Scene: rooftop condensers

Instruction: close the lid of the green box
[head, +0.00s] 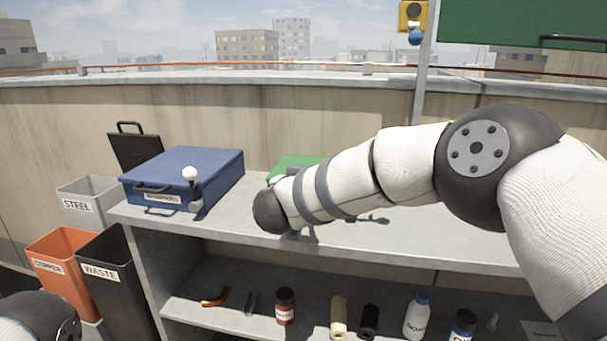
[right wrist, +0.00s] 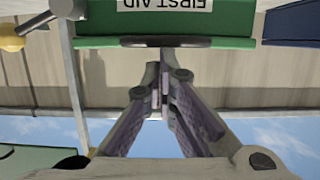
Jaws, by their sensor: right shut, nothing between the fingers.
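The green box (head: 297,161) stands on the grey bench top, mostly hidden behind my right arm in the head view. In the right wrist view, which is upside down, the green box (right wrist: 185,22) shows its FIRST AID label and a dark handle along its rim. Its lid looks down and flat; I cannot tell whether it is fully shut. My right gripper (right wrist: 162,72) is shut and empty, its fingertips close in front of the handle; contact is unclear. The head view does not show its fingers. My left gripper is out of view.
A closed blue box (head: 185,168) with a white-knobbed lever (head: 190,174) stands left of the green box. Bins, including the orange one (head: 62,270), stand at left. Bottles and tubes fill the lower shelf. A green panel (head: 500,20) with a dark handle is at upper right.

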